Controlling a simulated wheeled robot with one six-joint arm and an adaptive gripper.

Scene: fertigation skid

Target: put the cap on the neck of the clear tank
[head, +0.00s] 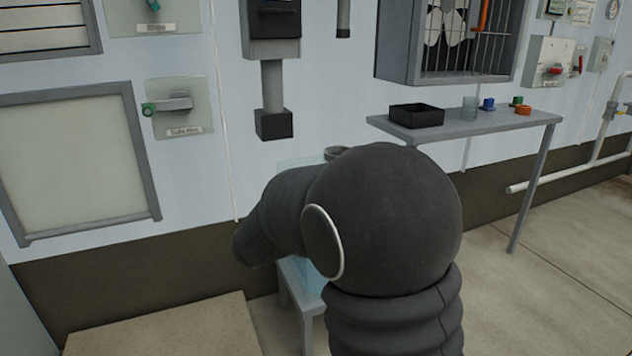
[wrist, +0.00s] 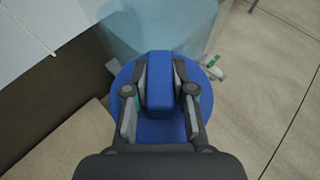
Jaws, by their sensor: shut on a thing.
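The cap is a blue disc with a raised bar grip (wrist: 160,98). In the wrist view my gripper (wrist: 160,66) is shut on that bar, one finger on each side. The clear tank (wrist: 150,22), pale blue and see-through, shows beyond the cap at the top of the wrist view. In the head view my arm covers most of the tank; part of its top (head: 294,162) and its dark round neck (head: 337,152) show above the arm. The gripper and cap are hidden there. The neck is not visible in the wrist view, and I cannot tell the gap between cap and neck.
A grey stand (head: 289,284) is under the tank. A beige platform (head: 165,330) is at lower left. Floor at right is open.

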